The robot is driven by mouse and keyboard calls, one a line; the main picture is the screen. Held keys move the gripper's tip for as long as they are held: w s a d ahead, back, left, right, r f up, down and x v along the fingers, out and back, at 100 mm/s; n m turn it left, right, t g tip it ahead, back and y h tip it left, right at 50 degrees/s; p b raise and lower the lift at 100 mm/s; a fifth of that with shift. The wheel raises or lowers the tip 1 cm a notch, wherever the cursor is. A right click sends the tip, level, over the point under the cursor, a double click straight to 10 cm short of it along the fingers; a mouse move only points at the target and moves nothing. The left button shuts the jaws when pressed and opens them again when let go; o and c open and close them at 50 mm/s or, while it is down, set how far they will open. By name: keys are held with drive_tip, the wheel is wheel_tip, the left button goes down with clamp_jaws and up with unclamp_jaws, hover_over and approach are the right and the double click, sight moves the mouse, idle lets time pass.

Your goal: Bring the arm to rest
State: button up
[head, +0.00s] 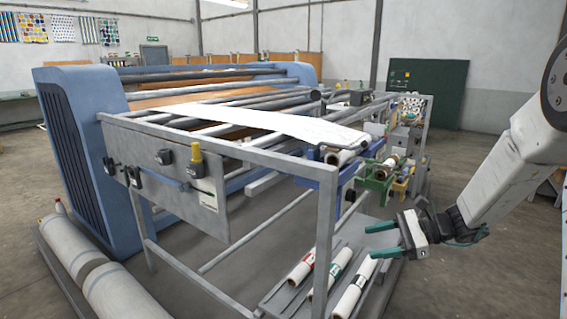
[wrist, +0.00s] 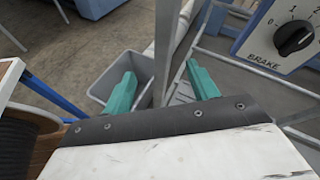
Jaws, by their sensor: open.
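My arm (head: 510,165) reaches in from the right edge of the head view. My gripper (head: 376,239) is open and empty, held in the air to the right of the press frame's front post. In the wrist view its two green fingers (wrist: 160,92) stand apart with nothing between them. The calender press (head: 220,150) fills the middle of the head view, with blue end housings, long rollers and a white sheet (head: 265,122) lying over the bars.
Several rolls (head: 341,265) lie on a low rack below my gripper. A grey bin (wrist: 142,70) and a panel with a black BRAKE knob (wrist: 294,38) show in the wrist view. A large roll (head: 100,285) lies at lower left. Open floor (head: 460,270) is at the right.

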drive_tip(key=s+r+n+h, duration=0.3)
drive_tip(key=s+n+h, duration=0.1)
drive_tip(key=s, duration=0.6)
drive_tip(key=s+d+r+n+g+h, duration=0.1)
drive_tip(key=s+r+n+h, duration=0.3)
drive_tip(key=s+n, duration=0.3)
drive_tip(key=s+d+r+n+h, duration=0.1)
drive_tip(key=s+r+n+h, duration=0.3)
drive_tip(key=s, duration=1.1)
drive_tip(key=shift+r+n+g+h, duration=0.15)
drive_tip(key=shift+n+g+h, duration=0.15)
drive_tip(key=shift+n+h, duration=0.6)
idle(0.6)
